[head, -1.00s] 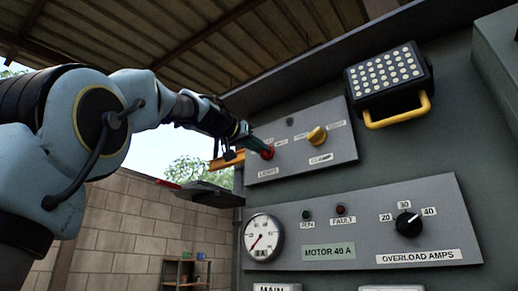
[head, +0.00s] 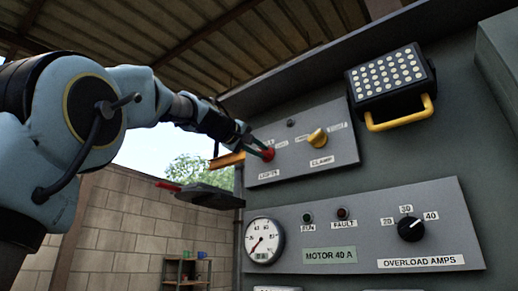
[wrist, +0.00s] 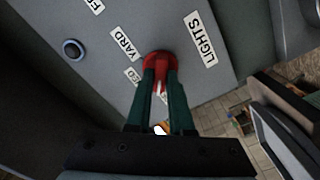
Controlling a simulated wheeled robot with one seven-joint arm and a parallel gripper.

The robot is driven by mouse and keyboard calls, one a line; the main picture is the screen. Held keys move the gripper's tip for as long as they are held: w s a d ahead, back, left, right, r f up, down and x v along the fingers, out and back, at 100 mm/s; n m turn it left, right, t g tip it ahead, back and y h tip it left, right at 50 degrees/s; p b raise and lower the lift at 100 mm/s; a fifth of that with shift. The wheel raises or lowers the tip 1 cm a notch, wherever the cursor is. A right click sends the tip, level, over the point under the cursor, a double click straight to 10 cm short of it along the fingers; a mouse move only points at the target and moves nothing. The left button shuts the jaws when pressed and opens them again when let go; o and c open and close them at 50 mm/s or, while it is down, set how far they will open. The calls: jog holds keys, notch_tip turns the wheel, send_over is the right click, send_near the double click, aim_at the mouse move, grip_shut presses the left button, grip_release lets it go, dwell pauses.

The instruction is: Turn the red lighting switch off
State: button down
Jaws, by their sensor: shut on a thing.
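The red lighting switch (head: 268,154) is a round knob above the LIGHTS label on the upper grey panel (head: 345,148). In the wrist view the red knob (wrist: 159,60) sits between the YARD and LIGHTS labels. My gripper (head: 262,149) reaches it from the left. In the wrist view my gripper's two dark green fingers (wrist: 160,75) are shut on the knob, one on each side, and hide part of it. Small labels beside the knob are partly covered, so its exact pointer setting is hard to read.
A yellow CLAMP knob (head: 317,138) is right of the red one. A lamp with a yellow handle (head: 390,85) juts out at upper right. Below are a dial gauge (head: 263,241) and a black overload knob (head: 411,229). A dark shelf (head: 200,195) sticks out below my arm.

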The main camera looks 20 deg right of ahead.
jog(key=shift+n, duration=0.7)
jog(key=c, duration=0.8)
grip_release()
jog(key=b+v, duration=0.4)
jog(key=v, duration=0.6)
jog(key=shift+s+a, duration=0.15)
jog(key=shift+a, duration=0.25)
